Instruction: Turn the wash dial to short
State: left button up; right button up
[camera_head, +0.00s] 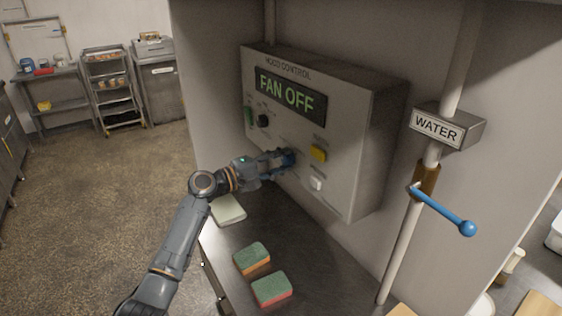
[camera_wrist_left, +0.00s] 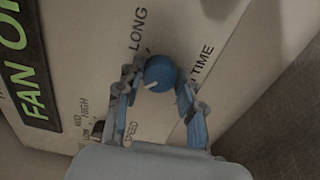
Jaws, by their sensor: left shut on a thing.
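The hood control panel (camera_head: 345,115) is a grey box on the wall with a green "FAN OFF" display (camera_head: 290,97). My left gripper (camera_head: 284,160) is at the lower middle of its face, shut on a blue dial. The left wrist view shows the round blue dial (camera_wrist_left: 159,71) between the two fingers of my left gripper (camera_wrist_left: 157,80). A white mark on the dial faces lower left in that view. "LONG" is printed above left of the dial and "TIME" to its right. I cannot read a "short" label. My right gripper is not in view.
A black knob (camera_head: 263,121), a yellow button (camera_head: 319,153) and a white switch (camera_head: 316,184) are on the panel. Two sponges (camera_head: 252,258) (camera_head: 271,289) lie on the metal counter below. A blue-handled water lever (camera_head: 445,212) stands to the right.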

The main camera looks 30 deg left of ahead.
pick_arm(q)
jog(key=o, duration=1.2)
jog(key=shift+c, duration=0.2)
jog(key=v, duration=1.2)
